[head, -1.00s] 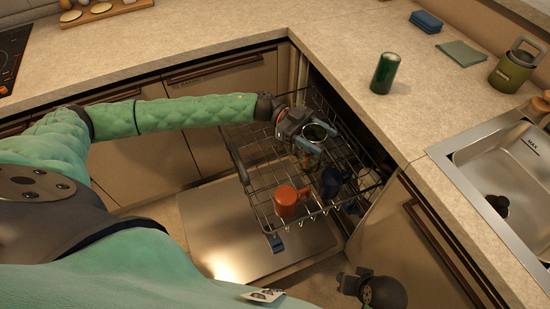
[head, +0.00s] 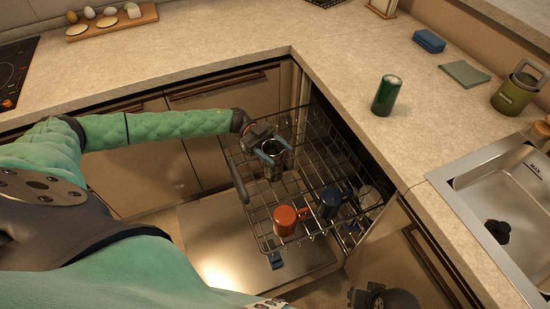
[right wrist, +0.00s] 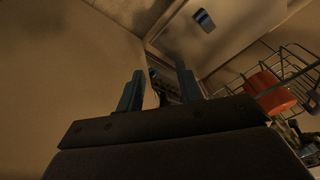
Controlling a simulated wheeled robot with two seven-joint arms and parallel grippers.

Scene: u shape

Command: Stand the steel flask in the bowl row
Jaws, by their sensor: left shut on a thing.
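The steel flask (head: 273,171) is upright, with its round open top showing, between the fingers of my left gripper (head: 272,152). The gripper is shut on it at the back left part of the wire dishwasher rack (head: 310,172). I cannot tell whether the flask's base touches the rack. The rack is pulled out, and the fingers hide part of the flask. My right gripper (right wrist: 158,84) is open and empty in the right wrist view, below and in front of the rack.
An orange mug (head: 285,221) and a dark blue mug (head: 331,202) stand at the rack's front. The lowered dishwasher door (head: 215,240) lies below. A green can (head: 386,96) stands on the counter, left of the sink (head: 508,205). The rack's middle has free room.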

